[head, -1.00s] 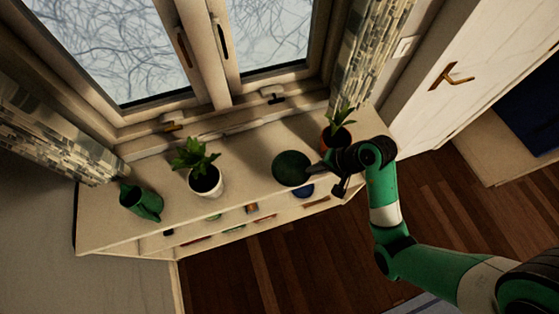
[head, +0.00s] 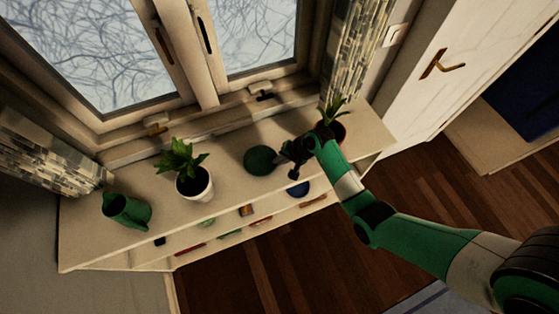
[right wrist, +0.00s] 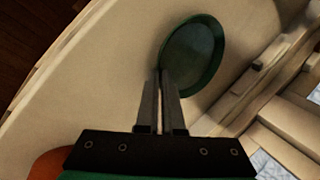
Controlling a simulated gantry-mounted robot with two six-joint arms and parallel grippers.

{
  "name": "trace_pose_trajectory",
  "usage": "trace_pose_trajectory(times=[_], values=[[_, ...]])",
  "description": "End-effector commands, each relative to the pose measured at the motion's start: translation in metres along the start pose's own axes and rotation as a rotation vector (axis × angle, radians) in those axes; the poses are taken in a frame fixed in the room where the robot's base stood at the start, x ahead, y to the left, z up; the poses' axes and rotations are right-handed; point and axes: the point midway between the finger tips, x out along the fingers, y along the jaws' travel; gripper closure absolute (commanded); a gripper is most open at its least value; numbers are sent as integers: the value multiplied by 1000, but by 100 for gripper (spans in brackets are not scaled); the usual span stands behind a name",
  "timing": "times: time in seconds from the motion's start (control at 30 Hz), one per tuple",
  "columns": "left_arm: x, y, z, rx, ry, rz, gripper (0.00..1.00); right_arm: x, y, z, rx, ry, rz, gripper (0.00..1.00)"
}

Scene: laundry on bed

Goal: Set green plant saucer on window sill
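The green plant saucer (head: 259,160) is a round, shallow dish over the white window sill (head: 225,188), between the two potted plants. Its inner face shows in the right wrist view (right wrist: 197,52). My right gripper (head: 281,157) is at the saucer's right edge. In the right wrist view the fingers (right wrist: 166,72) are close together with the near rim between their tips. Whether the saucer touches the sill or is slightly above it I cannot tell. My left gripper is not in view.
A plant in a white pot (head: 194,186) stands left of the saucer, and a green watering can (head: 127,211) farther left. A plant in an orange pot (head: 341,132) stands behind my right arm. The window frame (head: 210,120) bounds the back. Shelves with small items lie below.

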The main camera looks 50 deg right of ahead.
Motion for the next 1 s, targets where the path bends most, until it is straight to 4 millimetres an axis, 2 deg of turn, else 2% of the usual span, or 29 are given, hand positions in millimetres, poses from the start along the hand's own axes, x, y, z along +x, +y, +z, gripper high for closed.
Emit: trace_pose_trajectory(times=[0.23, 0.3, 0.67, 0.77, 1.0], values=[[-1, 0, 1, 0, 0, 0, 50, 1, 1, 0, 0, 1, 0, 100], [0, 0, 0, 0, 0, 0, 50, 1, 0, 0, 0, 1, 0, 83], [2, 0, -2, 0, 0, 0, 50, -4, -1, -1, 0, 2, -1, 82], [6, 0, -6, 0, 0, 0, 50, -19, -2, -1, 0, 3, -3, 82], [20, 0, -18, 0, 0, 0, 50, -77, -3, -2, 0, 5, -3, 82]])
